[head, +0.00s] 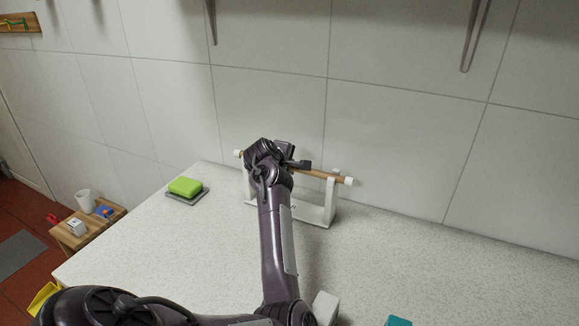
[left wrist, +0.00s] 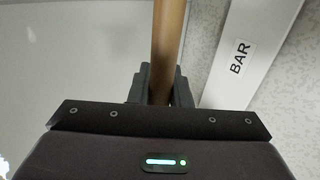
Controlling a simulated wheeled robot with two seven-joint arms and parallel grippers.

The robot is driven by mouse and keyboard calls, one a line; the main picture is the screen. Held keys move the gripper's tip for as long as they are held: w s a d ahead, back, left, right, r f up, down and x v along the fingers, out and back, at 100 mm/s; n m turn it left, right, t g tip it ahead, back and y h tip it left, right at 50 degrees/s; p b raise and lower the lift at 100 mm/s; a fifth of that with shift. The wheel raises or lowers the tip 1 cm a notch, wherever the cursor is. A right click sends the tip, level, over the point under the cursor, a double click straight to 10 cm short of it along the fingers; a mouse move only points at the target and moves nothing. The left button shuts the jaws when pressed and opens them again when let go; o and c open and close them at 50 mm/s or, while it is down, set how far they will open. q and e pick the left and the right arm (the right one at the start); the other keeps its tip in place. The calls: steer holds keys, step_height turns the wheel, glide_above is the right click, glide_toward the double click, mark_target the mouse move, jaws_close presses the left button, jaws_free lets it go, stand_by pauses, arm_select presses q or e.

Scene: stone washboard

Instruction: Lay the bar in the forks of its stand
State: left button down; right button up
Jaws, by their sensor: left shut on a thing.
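The bar (head: 313,173) is a brown wooden rod with white end caps. It spans across the white stand (head: 313,213) near the back wall, close to the stand's upright tops; I cannot tell if it rests in the forks. My left gripper (head: 297,162) is shut on the bar near its middle. In the left wrist view the bar (left wrist: 168,45) runs between the fingers (left wrist: 160,85), beside the stand's white base (left wrist: 250,50) with its "BAR" label. My arm hides the left part of the stand. My right gripper is not in view.
A green sponge (head: 185,186) lies on a grey tray at the counter's left. A white block (head: 325,307) and a teal item (head: 398,321) are at the front. A small wooden table (head: 85,235) stands left of the counter (head: 420,265). The counter's right side is clear.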

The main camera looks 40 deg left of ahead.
arm_select(q)
steer(key=c, duration=1.3)
jaws_free()
steer(key=shift+o, duration=0.2)
steer(key=v, duration=0.7)
steer(key=shift+s+r+b, duration=0.2)
steer(key=shift+s+b, duration=0.15)
steer(key=shift+b, duration=0.1)
steer(key=shift+d, duration=0.15)
